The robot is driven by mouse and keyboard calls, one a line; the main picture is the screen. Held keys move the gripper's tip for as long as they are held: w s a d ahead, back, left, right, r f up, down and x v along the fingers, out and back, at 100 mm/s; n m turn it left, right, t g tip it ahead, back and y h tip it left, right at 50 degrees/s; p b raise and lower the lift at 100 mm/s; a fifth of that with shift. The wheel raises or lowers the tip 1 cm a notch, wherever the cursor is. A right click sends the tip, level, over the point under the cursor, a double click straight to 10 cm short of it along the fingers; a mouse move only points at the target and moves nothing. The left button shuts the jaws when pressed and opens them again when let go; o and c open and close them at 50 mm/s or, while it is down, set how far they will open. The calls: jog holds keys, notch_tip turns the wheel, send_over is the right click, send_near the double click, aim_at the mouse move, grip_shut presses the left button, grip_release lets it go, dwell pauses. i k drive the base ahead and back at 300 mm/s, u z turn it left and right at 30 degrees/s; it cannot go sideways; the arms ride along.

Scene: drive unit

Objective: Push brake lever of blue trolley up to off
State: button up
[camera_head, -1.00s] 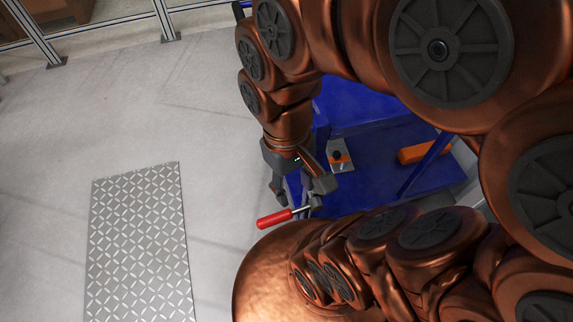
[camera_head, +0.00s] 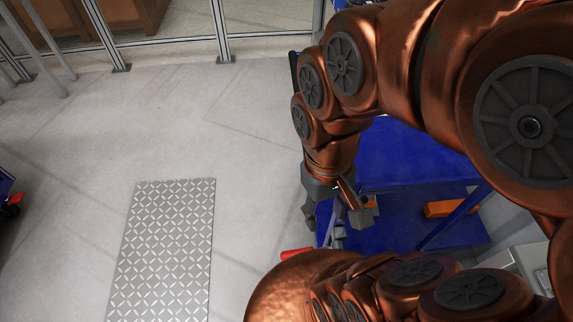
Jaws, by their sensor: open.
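The blue trolley (camera_head: 400,158) stands right of centre, partly hidden behind my arm. The brake lever has a red handle (camera_head: 297,253) that sticks out to the left from the trolley's near left corner. My own body hides the lower part of the handle. My gripper (camera_head: 338,222) is open and points down at the trolley's left edge, just above and to the right of the red handle. No contact between gripper and lever can be made out.
An orange block (camera_head: 445,208) lies on the trolley's lower deck. A metal tread plate (camera_head: 165,250) lies on the floor at left. Another blue item with a red part (camera_head: 12,200) shows at the far left edge. A glazed partition (camera_head: 170,40) runs along the back. The grey floor between is clear.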

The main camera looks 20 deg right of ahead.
aim_at(335, 245)
jog(key=z, duration=0.15)
jog(key=k, duration=1.25)
jog(key=u, duration=0.05)
